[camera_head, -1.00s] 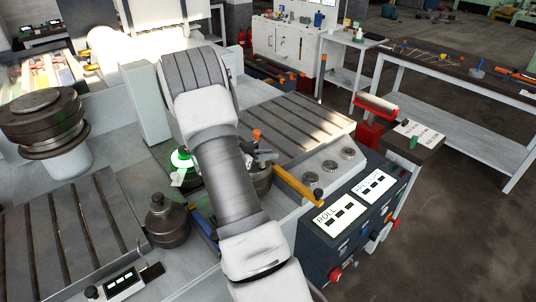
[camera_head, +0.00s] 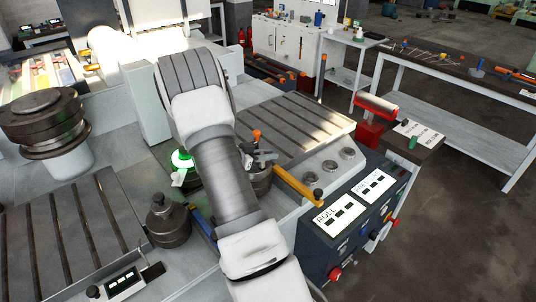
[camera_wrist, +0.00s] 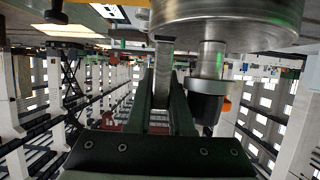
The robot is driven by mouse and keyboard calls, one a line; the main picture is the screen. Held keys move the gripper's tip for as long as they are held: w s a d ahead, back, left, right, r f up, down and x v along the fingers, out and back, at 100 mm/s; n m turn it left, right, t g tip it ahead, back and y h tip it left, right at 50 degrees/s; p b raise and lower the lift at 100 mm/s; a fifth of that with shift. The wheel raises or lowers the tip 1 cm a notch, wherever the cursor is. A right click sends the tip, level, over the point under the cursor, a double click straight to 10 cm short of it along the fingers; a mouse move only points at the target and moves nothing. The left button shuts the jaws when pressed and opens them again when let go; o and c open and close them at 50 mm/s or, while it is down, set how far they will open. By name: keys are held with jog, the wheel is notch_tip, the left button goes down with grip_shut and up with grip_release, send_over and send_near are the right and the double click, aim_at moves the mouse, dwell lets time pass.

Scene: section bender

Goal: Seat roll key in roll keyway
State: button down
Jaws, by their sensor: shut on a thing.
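In the wrist view, my gripper (camera_wrist: 161,112) has its dark fingers closed on a narrow grey metal bar, which looks like the roll key (camera_wrist: 163,68). The bar's far end meets or overlaps the underside of a large round metal roll (camera_wrist: 225,22). I cannot tell whether it is inside a keyway; no slot shows clearly. A metal shaft (camera_wrist: 212,62) with a black end stands beside the key. In the head view, a dark roll (camera_head: 262,181) shows partly behind my arm. My gripper and the key are hidden there.
An orange-tipped lever (camera_head: 257,136) and a yellow bar (camera_head: 298,188) are close to my arm. A control panel (camera_head: 355,225) marked ROLL is at the right. A green-lit lamp (camera_head: 182,160) and a dark stepped cylinder (camera_head: 168,222) are at the left.

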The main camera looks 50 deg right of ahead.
aim_at(264, 163)
jog(key=shift+f+b, duration=0.95)
jog(key=shift+f, duration=0.6)
jog(key=c, duration=0.7)
grip_release()
jog(key=shift+f, duration=0.1)
jog(key=shift+c, duration=0.2)
jog(key=shift+a, duration=0.1)
jog(key=v, duration=1.7)
